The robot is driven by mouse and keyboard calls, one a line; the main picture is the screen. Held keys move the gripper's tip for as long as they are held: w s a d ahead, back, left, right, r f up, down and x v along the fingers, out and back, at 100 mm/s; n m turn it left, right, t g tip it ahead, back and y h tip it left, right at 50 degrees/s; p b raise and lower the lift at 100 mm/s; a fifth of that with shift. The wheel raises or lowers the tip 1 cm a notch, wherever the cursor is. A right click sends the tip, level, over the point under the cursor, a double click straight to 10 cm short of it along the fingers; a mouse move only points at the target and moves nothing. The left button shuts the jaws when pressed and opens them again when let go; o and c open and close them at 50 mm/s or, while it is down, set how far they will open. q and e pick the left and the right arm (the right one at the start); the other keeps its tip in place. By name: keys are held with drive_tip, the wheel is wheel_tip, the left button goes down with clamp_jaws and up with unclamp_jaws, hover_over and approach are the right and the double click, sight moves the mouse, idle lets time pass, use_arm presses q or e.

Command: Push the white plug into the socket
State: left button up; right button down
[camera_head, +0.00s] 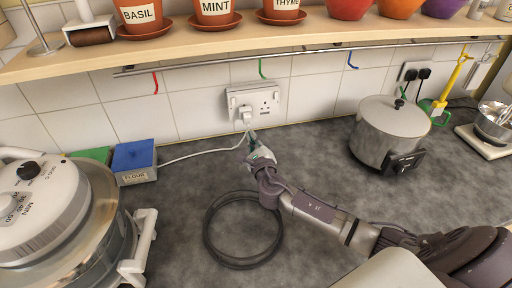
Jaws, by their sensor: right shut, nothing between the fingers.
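The white plug (246,113) is at the left half of the white wall socket (268,104), with its white cable (195,157) running down and left along the counter. I cannot tell from here whether the plug is fully seated. My right gripper (252,137) is shut and empty, just below the plug and close to the wall. Whether its fingertips touch the plug or cable is unclear. My left gripper is not in view.
A blue flour box (135,161) stands left, beside a large white-lidded appliance (55,215). A steel pot (388,134) stands right. A shelf (320,36) with potted herbs overhangs the counter.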

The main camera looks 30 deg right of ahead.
sight(246, 116)
drive_tip(key=shift+x, duration=0.95)
drive_tip(key=shift+w+d, duration=0.1)
drive_tip(key=shift+w, duration=0.2)
